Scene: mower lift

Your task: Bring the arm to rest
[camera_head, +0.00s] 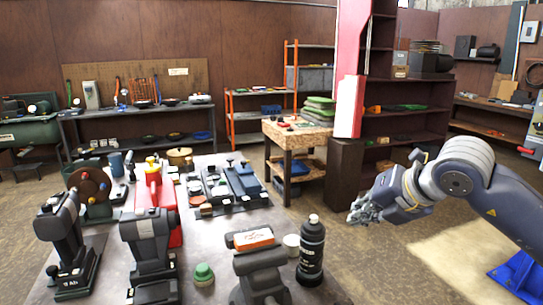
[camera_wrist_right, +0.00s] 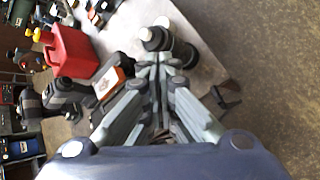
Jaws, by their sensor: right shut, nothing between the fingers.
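My right arm (camera_head: 440,185) comes in from the right side of the head view, bent at the elbow. My right gripper (camera_head: 360,212) is held in the air to the right of the cluttered table, pointing left toward it. In the right wrist view the gripper's fingers (camera_wrist_right: 160,68) meet at the tips, shut with nothing between them. A black bottle (camera_head: 311,252) stands upright near the table's right edge, apart from the gripper in the head view. My left gripper is not in view.
The grey table (camera_head: 225,240) holds several tools, a red canister (camera_head: 155,195) and a green-topped item (camera_head: 204,274). A wooden workbench (camera_head: 297,135), a red-and-white post (camera_head: 349,75) and dark shelves (camera_head: 410,122) stand behind. Open floor (camera_head: 385,262) lies under my right arm.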

